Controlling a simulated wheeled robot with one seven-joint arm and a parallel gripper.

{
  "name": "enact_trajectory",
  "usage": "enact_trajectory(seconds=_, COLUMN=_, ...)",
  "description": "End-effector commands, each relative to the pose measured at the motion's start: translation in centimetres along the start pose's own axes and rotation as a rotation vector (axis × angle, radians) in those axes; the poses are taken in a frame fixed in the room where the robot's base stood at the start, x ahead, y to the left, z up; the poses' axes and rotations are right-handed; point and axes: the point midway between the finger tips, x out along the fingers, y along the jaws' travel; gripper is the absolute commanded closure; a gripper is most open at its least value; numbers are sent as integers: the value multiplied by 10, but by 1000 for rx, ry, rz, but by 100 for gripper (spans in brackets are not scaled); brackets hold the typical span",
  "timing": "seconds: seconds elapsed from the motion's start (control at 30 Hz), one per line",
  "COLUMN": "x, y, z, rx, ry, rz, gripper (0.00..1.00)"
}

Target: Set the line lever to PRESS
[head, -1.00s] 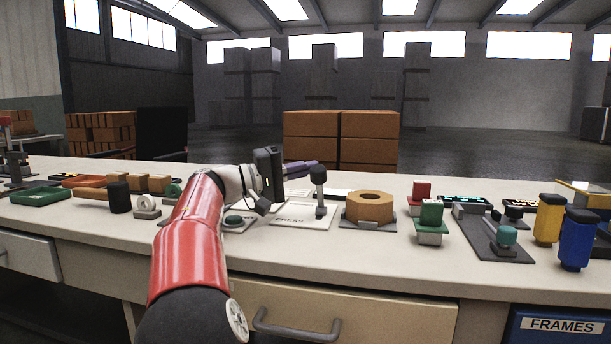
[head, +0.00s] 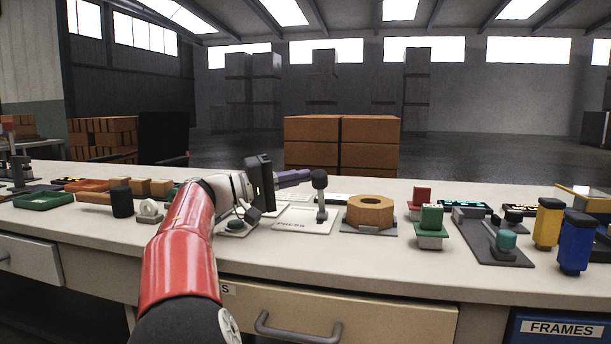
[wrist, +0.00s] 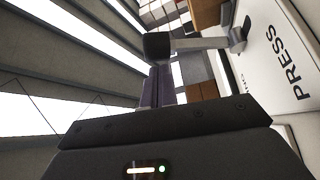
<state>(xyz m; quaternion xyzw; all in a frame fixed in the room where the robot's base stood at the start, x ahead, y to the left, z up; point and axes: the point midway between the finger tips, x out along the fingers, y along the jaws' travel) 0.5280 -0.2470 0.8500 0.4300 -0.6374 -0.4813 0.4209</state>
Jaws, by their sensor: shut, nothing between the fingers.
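The line lever (head: 321,197) stands on a white plate (head: 296,226) with the word PRESS printed on its near part. The lever has a dark knob on a grey shaft and looks roughly upright in the head view. In the wrist view its dark knob (wrist: 158,46) is just past my fingertips, and the shaft runs right to its pivot. The PRESS lettering (wrist: 288,62) shows at the right there. My gripper (head: 308,174), with purple-grey fingers, is shut and empty. Its tips are close beside the knob on its left; I cannot tell whether they touch.
A wooden ring-shaped block (head: 371,210) on a grey base stands right of the lever. A green-topped block (head: 431,226) and a grey slide fixture (head: 491,244) are farther right. Drawers (head: 345,318) front the bench.

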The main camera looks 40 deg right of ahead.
Motion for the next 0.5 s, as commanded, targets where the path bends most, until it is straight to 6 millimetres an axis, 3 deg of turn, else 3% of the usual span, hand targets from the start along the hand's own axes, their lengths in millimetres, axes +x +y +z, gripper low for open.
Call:
enact_trajectory(seconds=0.2, x=-40, y=0, z=-2, rx=-1, ry=7, rz=1, gripper=100)
enact_trajectory(seconds=0.5, x=-58, y=0, z=-1, rx=0, ry=5, rz=0, gripper=100)
